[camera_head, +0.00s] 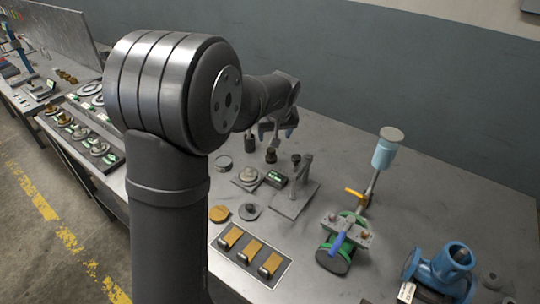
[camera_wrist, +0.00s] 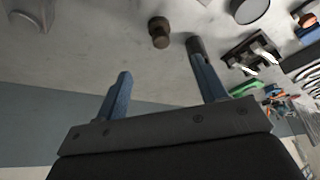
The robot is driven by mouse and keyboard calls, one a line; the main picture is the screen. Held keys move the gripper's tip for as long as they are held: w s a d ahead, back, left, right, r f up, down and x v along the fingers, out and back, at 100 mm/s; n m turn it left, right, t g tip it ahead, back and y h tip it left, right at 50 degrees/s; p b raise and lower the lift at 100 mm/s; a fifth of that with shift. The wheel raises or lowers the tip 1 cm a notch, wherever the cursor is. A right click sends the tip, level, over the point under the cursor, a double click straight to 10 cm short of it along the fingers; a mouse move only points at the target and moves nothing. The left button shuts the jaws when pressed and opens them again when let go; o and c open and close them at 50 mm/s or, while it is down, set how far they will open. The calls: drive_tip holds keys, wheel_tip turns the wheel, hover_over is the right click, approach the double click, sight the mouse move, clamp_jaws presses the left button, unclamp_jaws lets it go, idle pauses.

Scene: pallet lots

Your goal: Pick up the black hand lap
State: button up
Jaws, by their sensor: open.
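A small dark knobbed piece (camera_head: 271,155), which looks like the black hand lap, stands on the grey bench below my gripper. In the wrist view it (camera_wrist: 159,33) looks dark brown, upright, and lies beyond the gap between the fingers, apart from both. A second dark cylinder (camera_head: 250,143) stands to its left. My gripper (camera_head: 277,128) is open and empty above the bench. Its two blue fingers (camera_wrist: 160,75) show in the wrist view. I cannot tell whether the right finger touches the dark cylinder at its tip or only overlaps it.
A tray of brass pieces (camera_head: 250,255) is in front. A green clamp with a blue handle (camera_head: 340,240) stands right.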

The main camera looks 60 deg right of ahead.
sight(271, 150)
drive_tip(key=x, duration=1.3)
drive_tip(key=shift+w+d+f, duration=0.15)
drive_tip(key=shift+w+f, duration=0.05)
drive_tip(key=shift+c, duration=0.5)
drive_tip(key=c, duration=1.2)
drive_tip(key=shift+o, duration=0.2)
drive_tip(key=shift+r, duration=0.1)
wheel_tip(271, 150, up, 10)
drive_tip(key=shift+f, duration=0.1)
